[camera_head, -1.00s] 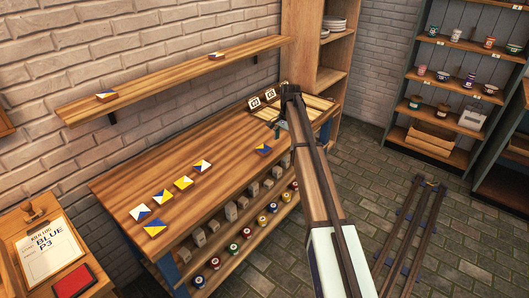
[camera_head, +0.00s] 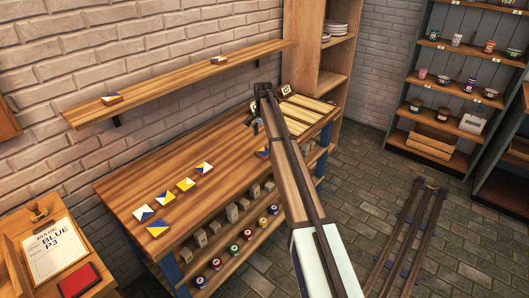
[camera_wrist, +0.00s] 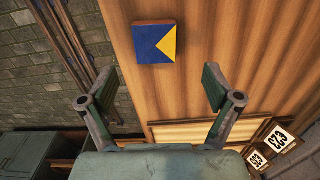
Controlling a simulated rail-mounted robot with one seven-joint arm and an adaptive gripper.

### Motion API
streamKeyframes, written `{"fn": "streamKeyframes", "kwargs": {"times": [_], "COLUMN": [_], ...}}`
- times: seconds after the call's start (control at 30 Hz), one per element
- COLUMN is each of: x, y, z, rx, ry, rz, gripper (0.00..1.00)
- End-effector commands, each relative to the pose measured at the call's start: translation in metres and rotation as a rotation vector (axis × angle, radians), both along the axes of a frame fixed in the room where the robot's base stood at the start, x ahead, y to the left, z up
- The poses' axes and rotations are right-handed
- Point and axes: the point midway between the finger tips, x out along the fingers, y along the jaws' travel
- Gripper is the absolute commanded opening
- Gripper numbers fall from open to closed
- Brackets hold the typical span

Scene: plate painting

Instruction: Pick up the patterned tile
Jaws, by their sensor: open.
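Tiles split into coloured triangles lie on the workbench (camera_head: 130,190). A blue and yellow tile (camera_wrist: 155,43) lies flat ahead of my gripper (camera_wrist: 158,84) in the wrist view, roughly centred between the fingers and beyond their tips. My gripper is open and empty above the bench. In the head view that tile (camera_head: 262,152) is partly hidden by my arm. Several blue, white and yellow tiles (camera_head: 186,184) lie in a row further left. Black-and-white patterned squares (camera_wrist: 284,137) stand at the slatted board, at lower right in the wrist view.
A slatted board (camera_head: 307,112) lies at the bench's far end. A wall shelf (camera_head: 180,78) above the bench holds two more tiles. Blocks and small jars (camera_head: 249,234) fill the shelf beneath.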

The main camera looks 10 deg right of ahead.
Motion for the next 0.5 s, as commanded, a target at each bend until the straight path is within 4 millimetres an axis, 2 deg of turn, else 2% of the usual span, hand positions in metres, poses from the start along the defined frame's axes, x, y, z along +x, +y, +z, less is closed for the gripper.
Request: {"fn": "streamKeyframes", "kwargs": {"times": [0.1, 0.37, 0.5], "x": [0.0, -0.002, -0.005], "y": [0.0, -0.001, -0.004], "z": [-0.011, -0.022, -0.038], "rx": [0.0, 0.0, 0.0], "ry": [0.001, 0.0, 0.003], "rz": [0.0, 0.0, -0.001], "gripper": [0.9, 0.9, 0.9]}}
